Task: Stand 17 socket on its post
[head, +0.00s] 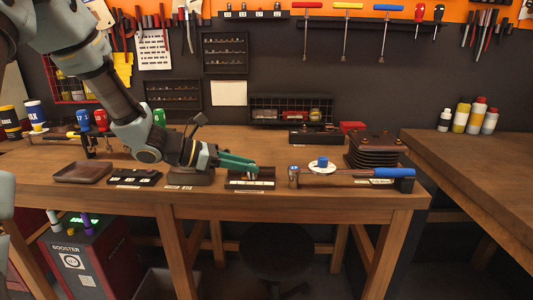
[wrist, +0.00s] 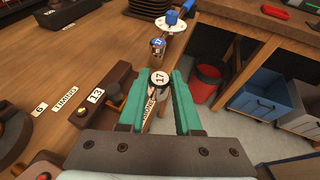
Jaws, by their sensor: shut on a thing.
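The 17 socket (wrist: 158,79), with a white top marked 17, is between the green fingers of my gripper (wrist: 160,84) in the wrist view. In the head view my gripper (head: 252,168) is low over a small dark rack (head: 235,186) at the bench's front edge. The rack also shows in the wrist view (wrist: 117,79), with a 13 label and a dark round piece beside it, left of the fingers. The fingers and socket hide the part of the rack under them, so I cannot see a post for 17 or whether the socket touches the rack.
A torque wrench (head: 345,173) with a blue handle and a white disc lies to the right of the rack. A dark tray (head: 83,172) and another labelled holder (head: 135,178) are to the left. Stacked dark plates (head: 378,150) stand behind the wrench.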

